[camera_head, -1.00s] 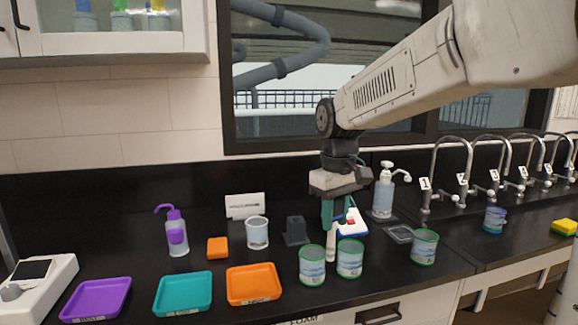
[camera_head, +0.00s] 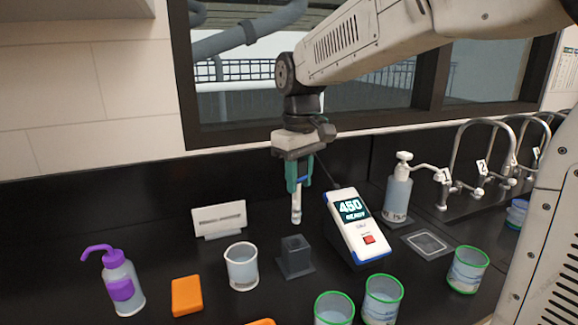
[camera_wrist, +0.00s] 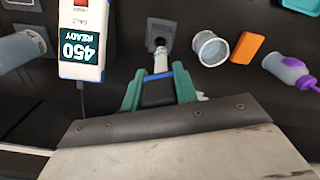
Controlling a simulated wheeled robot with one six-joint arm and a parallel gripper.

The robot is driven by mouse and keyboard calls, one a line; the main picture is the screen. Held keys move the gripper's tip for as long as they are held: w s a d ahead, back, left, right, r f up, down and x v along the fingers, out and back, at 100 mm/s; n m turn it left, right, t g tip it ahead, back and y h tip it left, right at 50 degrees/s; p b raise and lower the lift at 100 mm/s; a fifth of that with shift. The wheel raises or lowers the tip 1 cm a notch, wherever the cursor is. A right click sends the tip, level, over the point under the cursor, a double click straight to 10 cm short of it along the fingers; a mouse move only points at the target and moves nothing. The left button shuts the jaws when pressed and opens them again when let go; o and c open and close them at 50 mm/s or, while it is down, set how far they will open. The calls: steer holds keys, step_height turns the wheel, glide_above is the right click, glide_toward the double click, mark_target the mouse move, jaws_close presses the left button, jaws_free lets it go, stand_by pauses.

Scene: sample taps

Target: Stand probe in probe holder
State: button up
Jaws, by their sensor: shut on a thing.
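My gripper (camera_head: 299,180) is shut on the probe (camera_head: 296,210), a thin white rod pointing down, roughly upright. The probe holder (camera_head: 296,258), a small dark block with a hole in its top, stands on the black counter. In the head view the probe's tip is just above the holder in the picture, apart from it. In the wrist view the probe (camera_wrist: 160,62) extends from between the green fingers (camera_wrist: 159,86) toward the holder (camera_wrist: 161,30); its tip appears near the hole, but height and contact cannot be told. The meter (camera_head: 352,225) reads 450 READY.
A clear beaker (camera_head: 241,267), an orange block (camera_head: 187,296) and a purple-topped wash bottle (camera_head: 122,284) stand left of the holder. Green-rimmed cups (camera_head: 382,298) stand in front to the right. A pump bottle (camera_head: 398,190) and a sign (camera_head: 219,219) are behind.

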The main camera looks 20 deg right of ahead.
mark_target(298, 223)
steer(key=shift+w+f, duration=0.15)
steer(key=shift+w, duration=0.05)
steer(key=shift+a+f, duration=0.1)
steer(key=shift+f, duration=2.15)
steer(key=shift+s+f, duration=0.1)
steer(key=shift+s, duration=0.05)
steer(key=shift+f, duration=0.15)
steer(key=shift+f, duration=0.55)
steer(key=shift+f, duration=3.1)
